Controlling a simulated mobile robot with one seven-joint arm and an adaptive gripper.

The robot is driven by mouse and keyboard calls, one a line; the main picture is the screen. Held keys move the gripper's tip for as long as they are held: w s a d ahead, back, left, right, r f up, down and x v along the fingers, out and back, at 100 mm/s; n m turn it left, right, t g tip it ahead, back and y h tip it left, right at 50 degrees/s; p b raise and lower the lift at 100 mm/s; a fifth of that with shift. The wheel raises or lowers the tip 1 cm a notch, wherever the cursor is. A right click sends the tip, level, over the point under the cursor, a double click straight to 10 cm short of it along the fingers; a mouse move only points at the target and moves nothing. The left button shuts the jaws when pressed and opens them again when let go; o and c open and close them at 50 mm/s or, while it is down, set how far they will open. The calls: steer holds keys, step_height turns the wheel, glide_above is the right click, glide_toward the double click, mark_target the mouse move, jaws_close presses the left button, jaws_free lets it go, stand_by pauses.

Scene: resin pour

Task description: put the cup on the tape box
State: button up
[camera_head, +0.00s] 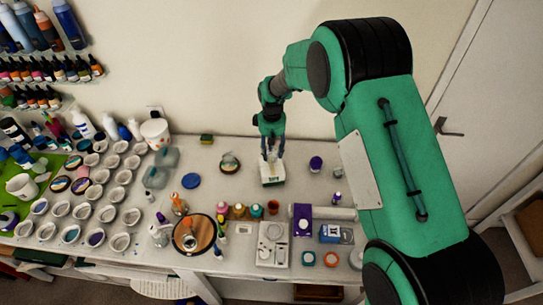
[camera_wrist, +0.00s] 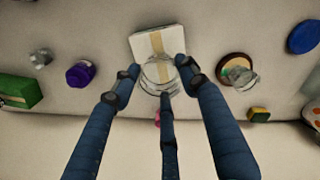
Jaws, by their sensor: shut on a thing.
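The tape box is a small white box with a tan stripe of tape, on the bench in the head view (camera_head: 272,182) and at the top middle of the wrist view (camera_wrist: 148,42). The cup (camera_wrist: 158,72) is clear and round, and overlaps the box's near part in the wrist view. My gripper (camera_wrist: 157,80) has its fingers closed around the cup. In the head view my gripper (camera_head: 271,152) points down right over the box, and the cup is hard to make out there. I cannot tell whether the cup touches the box.
A round coaster with a clear item (camera_head: 229,163) stands left of the box. A purple jar (camera_head: 315,164) stands to its right. A blue disc (camera_head: 191,181), a sponge (camera_head: 206,139) and several white cups are further left. Bottles and jars crowd the front.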

steer(key=shift+w+a, duration=0.1)
steer(key=shift+w, duration=0.15)
steer(key=shift+f, duration=1.8)
steer(key=shift+f, duration=0.15)
steer(key=o, duration=0.9)
step_height(320, 180, up, 12)
steer(key=shift+r, duration=0.15)
